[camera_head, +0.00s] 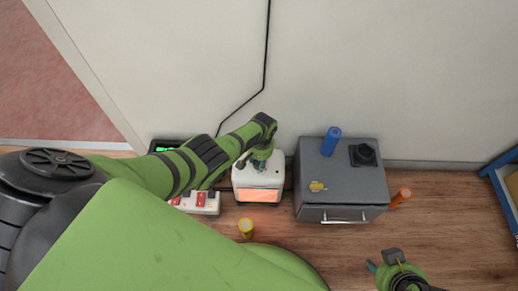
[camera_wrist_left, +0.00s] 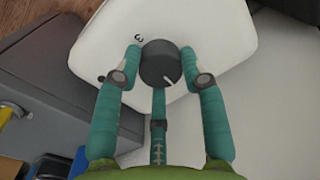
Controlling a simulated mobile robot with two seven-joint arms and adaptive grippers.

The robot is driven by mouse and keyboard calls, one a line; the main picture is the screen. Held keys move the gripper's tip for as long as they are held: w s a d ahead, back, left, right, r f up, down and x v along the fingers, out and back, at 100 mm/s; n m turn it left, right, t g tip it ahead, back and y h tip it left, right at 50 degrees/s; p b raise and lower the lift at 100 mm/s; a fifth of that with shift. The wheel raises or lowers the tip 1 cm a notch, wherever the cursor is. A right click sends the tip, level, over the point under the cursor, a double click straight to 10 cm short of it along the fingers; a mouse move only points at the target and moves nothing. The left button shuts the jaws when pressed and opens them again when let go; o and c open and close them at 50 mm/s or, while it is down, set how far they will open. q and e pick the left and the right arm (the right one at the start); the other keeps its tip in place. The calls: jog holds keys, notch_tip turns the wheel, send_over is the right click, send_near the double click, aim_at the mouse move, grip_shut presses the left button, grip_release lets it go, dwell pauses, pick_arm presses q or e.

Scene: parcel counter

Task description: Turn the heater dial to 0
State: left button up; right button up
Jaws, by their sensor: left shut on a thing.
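The white heater (camera_head: 246,178) stands on the wooden floor with its front panel glowing orange. Its dark round dial (camera_wrist_left: 161,64) shows in the left wrist view, with a white pointer mark towards the lower right of that picture. A printed 3 is above left of the dial, and another dark mark lies further left. In the head view this gripper hides the dial. My right gripper (camera_head: 392,268) is low at the right, far from the heater.
A grey cabinet (camera_head: 340,184) stands right of the heater, with a blue cylinder (camera_head: 331,140) and a black object (camera_head: 364,154) on top. A power strip (camera_head: 206,203) lies left. A yellow cylinder (camera_head: 245,226) stands in front. An orange one (camera_head: 401,196) is right of the cabinet.

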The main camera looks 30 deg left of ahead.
pick_arm(q)
jog(key=o, duration=1.1)
jog(key=shift+w+d, duration=0.1)
jog(key=shift+w, duration=0.2)
jog(key=shift+o, duration=0.2)
jog(key=shift+s, duration=0.1)
notch_tip(320, 180, up, 12)
jog(key=shift+d, duration=0.3)
